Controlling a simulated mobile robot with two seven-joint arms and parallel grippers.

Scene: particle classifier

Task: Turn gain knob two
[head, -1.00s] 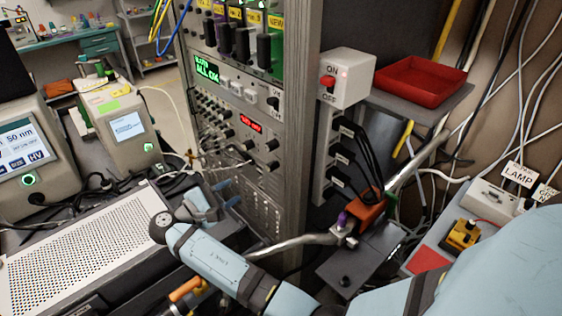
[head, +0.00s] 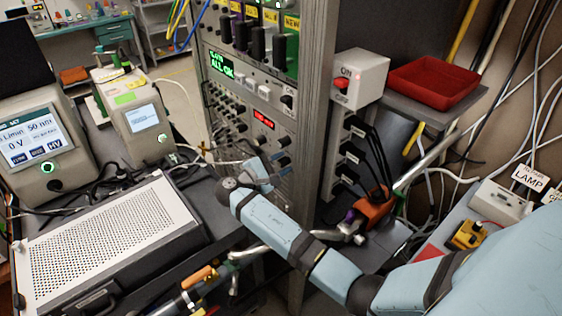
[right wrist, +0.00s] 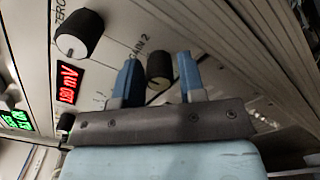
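The gain knob two (right wrist: 160,66) is a dark round knob with a pale face, beside the printed label "GAIN 2" in the right wrist view. My right gripper (right wrist: 158,72) is open, with one blue finger on each side of this knob and small gaps visible. I cannot tell how deep the fingertips reach. In the head view my right gripper (head: 283,152) is at the rack's front panel, below the red display (head: 264,119), and the arm hides part of the lower panel. My left gripper is not in view.
A second dark knob (right wrist: 78,33), labelled "ZERO", sits left of the fingers in the right wrist view. A perforated box (head: 110,240) lies left of my arm. A white ON/OFF switch box (head: 358,78) and red tray (head: 432,84) are to the right.

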